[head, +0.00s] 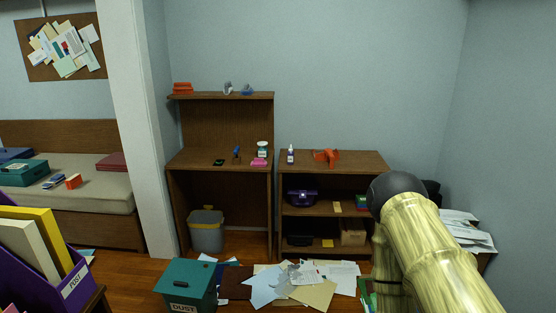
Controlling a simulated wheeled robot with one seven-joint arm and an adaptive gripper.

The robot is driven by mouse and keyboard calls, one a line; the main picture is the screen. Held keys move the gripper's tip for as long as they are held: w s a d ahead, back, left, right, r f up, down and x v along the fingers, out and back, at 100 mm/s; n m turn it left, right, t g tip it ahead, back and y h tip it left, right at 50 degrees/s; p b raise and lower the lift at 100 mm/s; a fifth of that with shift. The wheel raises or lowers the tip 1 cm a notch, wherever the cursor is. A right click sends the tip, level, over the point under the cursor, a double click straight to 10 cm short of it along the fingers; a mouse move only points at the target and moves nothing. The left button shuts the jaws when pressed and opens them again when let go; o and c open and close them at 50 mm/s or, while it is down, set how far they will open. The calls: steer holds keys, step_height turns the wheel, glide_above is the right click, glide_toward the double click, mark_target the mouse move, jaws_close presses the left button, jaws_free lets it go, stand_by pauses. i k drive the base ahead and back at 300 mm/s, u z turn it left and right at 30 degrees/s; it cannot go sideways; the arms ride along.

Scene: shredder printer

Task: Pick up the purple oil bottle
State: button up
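A small bottle (291,155), pale with a dark bluish-purple nozzle, stands upright on top of the right wooden cabinet (360,160), near its left end. It is the closest match to the purple oil bottle, though it is too small to read. My arm shows at the lower right, well apart from the bottle. My gripper is not in the picture.
An orange tool-like object (326,157) lies just right of the bottle. A white-and-green bottle (262,149) and a pink item (259,162) are on the left desk. Papers (300,282) and a teal dust box (186,285) cover the floor in front.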

mark_target(290, 154)
steer(key=z, duration=0.05)
steer(key=i, duration=1.45)
steer(key=u, duration=0.95)
steer(key=k, duration=0.2)
steer(key=u, duration=0.15)
